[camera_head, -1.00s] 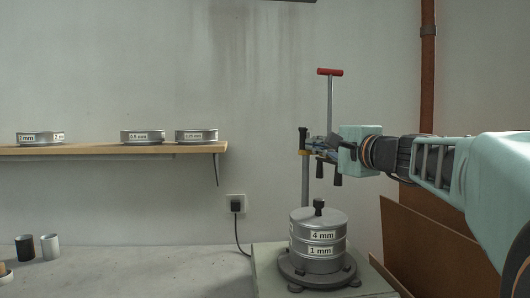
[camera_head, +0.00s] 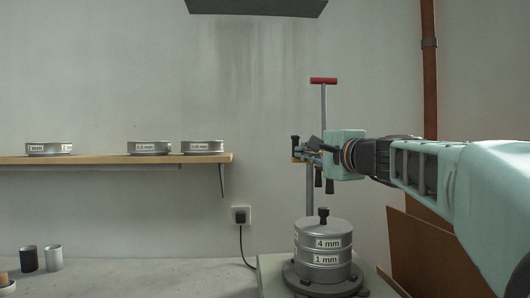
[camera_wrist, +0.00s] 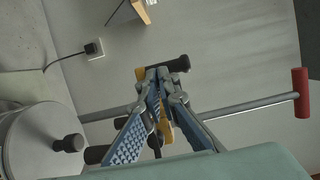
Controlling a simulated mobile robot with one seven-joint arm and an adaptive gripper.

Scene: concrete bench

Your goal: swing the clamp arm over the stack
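The sieve stack (camera_head: 323,243), labelled 4 mm and 1 mm, stands upright on a round dark base, with a black knob on its lid. A grey post (camera_head: 309,200) rises behind it. The clamp arm (camera_head: 297,155), with yellow and black parts, is high on this post; its rod with a red T-handle (camera_head: 323,81) points up. My gripper (camera_head: 314,152) is at the clamp arm, above the stack. In the wrist view my gripper's blue-padded fingers (camera_wrist: 162,100) close around the clamp arm's yellow part (camera_wrist: 166,129), partly hiding it. The stack's lid (camera_wrist: 35,140) shows at lower left.
A wooden shelf (camera_head: 110,160) with several sieves is on the wall at left. A socket with a plug (camera_head: 240,215) is below it. Two small cups (camera_head: 54,258) stand at the bench's left. Brown boards (camera_head: 430,250) lean at right. The middle of the bench is clear.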

